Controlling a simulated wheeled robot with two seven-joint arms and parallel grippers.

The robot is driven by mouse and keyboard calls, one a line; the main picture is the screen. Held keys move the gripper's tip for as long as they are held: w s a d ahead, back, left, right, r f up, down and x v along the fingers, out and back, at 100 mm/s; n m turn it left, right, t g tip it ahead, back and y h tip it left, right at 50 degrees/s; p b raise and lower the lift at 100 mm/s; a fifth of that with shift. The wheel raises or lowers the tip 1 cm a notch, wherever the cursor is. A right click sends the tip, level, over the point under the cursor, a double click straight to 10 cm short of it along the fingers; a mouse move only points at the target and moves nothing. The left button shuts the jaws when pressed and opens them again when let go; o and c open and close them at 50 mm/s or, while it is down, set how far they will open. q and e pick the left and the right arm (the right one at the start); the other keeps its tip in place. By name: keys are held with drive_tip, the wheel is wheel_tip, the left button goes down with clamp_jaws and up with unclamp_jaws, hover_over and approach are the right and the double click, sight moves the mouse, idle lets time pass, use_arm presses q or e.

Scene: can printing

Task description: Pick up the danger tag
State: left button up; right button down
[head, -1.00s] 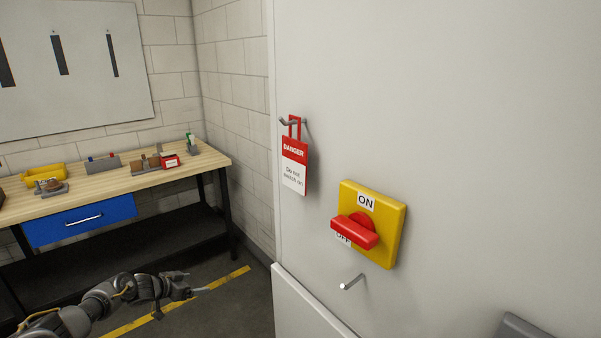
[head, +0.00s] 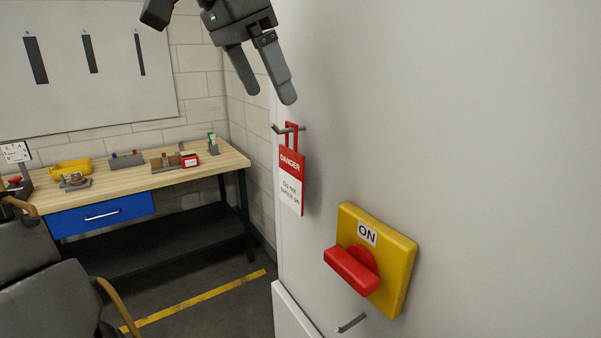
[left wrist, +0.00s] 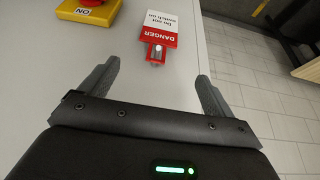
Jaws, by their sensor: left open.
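The danger tag (head: 291,184) is red and white and hangs by its red loop from a metal hook (head: 287,130) on the pale panel. My left gripper (head: 268,92) is open and empty, above and slightly left of the hook, fingers pointing down. In the left wrist view the tag (left wrist: 158,24) appears upside down beyond the fingers, and the left gripper (left wrist: 148,82) is apart from it, with the tag roughly between the finger lines. My right gripper is not seen.
A yellow switch box (head: 400,262) with a red handle (head: 352,270) is mounted on the panel below right of the tag. A bare metal peg (head: 351,323) sticks out below it. A workbench (head: 218,160) with small items stands at the left.

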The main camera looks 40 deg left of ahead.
sight(285, 133)
use_arm(q)
drive_tip(key=b+x, duration=0.1)
drive_tip(key=x, duration=0.2)
drive_tip(key=b+x, duration=0.1)
drive_tip(key=x, duration=0.1)
drive_tip(key=shift+s+f+b, duration=0.2)
drive_tip(key=shift+s+b, duration=0.15)
drive_tip(key=shift+w+d+f, duration=0.1)
drive_tip(key=shift+w+f, duration=0.05)
drive_tip(key=shift+b+x, duration=0.4)
drive_tip(key=shift+x, duration=2.2)
drive_tip(key=shift+d, duration=0.15)
drive_tip(key=shift+c, duration=0.3)
drive_tip(key=c, duration=1.2)
drive_tip(key=shift+c, duration=0.2)
